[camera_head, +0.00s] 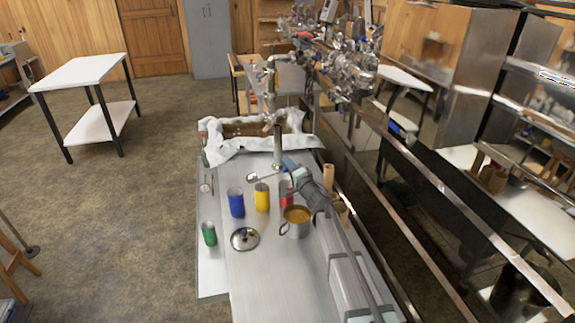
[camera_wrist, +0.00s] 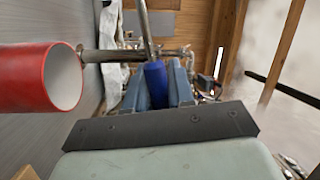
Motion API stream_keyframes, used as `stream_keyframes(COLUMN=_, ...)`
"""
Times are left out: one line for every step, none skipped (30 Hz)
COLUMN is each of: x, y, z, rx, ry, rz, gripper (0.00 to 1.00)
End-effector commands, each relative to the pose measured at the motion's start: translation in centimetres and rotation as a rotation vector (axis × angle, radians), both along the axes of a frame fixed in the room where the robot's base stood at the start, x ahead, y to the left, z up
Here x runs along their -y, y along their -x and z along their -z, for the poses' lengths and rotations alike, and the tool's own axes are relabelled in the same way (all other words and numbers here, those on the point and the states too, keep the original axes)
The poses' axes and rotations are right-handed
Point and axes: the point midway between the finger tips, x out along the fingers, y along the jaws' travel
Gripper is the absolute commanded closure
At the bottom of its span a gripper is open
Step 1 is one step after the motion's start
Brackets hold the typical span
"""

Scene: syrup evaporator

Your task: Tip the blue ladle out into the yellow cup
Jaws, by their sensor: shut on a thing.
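The blue ladle shows its blue handle (camera_head: 289,162) and a thin metal stem reaching left to a small bowl (camera_head: 251,178). The bowl is close to the yellow cup (camera_head: 262,198), at its upper left in the head view; I cannot tell whether it is tilted or what it holds. The yellow cup stands upright on the metal counter. My gripper (camera_wrist: 158,75) is shut on the blue handle (camera_wrist: 155,80), seen between its fingers in the wrist view. The yellow cup does not show clearly there.
A red cup (camera_head: 286,197) stands right of the yellow cup, close to my arm; it looms left in the wrist view (camera_wrist: 30,78). A blue cup (camera_head: 236,204) is left. A green cup (camera_head: 209,234), a lid (camera_head: 245,239) and a pot of amber liquid (camera_head: 297,216) are nearer.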

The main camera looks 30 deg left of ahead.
Motion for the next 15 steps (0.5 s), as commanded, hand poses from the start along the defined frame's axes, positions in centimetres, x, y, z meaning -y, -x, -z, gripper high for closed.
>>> stream_keyframes(x=0.1, y=-0.1, z=0.2, rx=-0.01, ry=-0.009, rz=0.0, gripper=0.97)
stream_keyframes(x=0.1, y=-0.1, z=0.3, rx=-0.015, ry=-0.014, rz=0.0, gripper=0.97)
stream_keyframes(x=0.1, y=-0.1, z=0.4, rx=-0.022, ry=-0.02, rz=0.0, gripper=0.97)
stream_keyframes(x=0.1, y=-0.1, z=0.5, rx=-0.027, ry=-0.024, rz=0.0, gripper=0.97)
stream_keyframes(x=0.1, y=-0.2, z=0.6, rx=-0.033, ry=-0.03, rz=0.0, gripper=0.97)
stream_keyframes(x=0.2, y=-0.2, z=0.7, rx=-0.04, ry=-0.036, rz=0.001, gripper=0.97)
stream_keyframes(x=0.2, y=-0.2, z=0.7, rx=-0.044, ry=-0.041, rz=0.001, gripper=0.97)
stream_keyframes(x=0.2, y=-0.3, z=0.8, rx=-0.049, ry=-0.045, rz=0.001, gripper=0.97)
stream_keyframes(x=0.2, y=-0.3, z=0.9, rx=-0.054, ry=-0.05, rz=0.001, gripper=0.97)
stream_keyframes(x=0.3, y=-0.3, z=1.0, rx=-0.059, ry=-0.054, rz=0.001, gripper=0.97)
stream_keyframes(x=0.3, y=-0.3, z=1.0, rx=-0.062, ry=-0.058, rz=0.001, gripper=0.97)
stream_keyframes(x=0.3, y=-0.4, z=1.1, rx=-0.067, ry=-0.062, rz=0.001, gripper=0.97)
stream_keyframes(x=0.3, y=-0.4, z=1.1, rx=-0.07, ry=-0.065, rz=0.001, gripper=0.97)
stream_keyframes(x=0.3, y=-0.4, z=1.2, rx=-0.072, ry=-0.068, rz=0.0, gripper=0.97)
stream_keyframes(x=0.4, y=-0.4, z=1.2, rx=-0.075, ry=-0.071, rz=0.001, gripper=0.97)
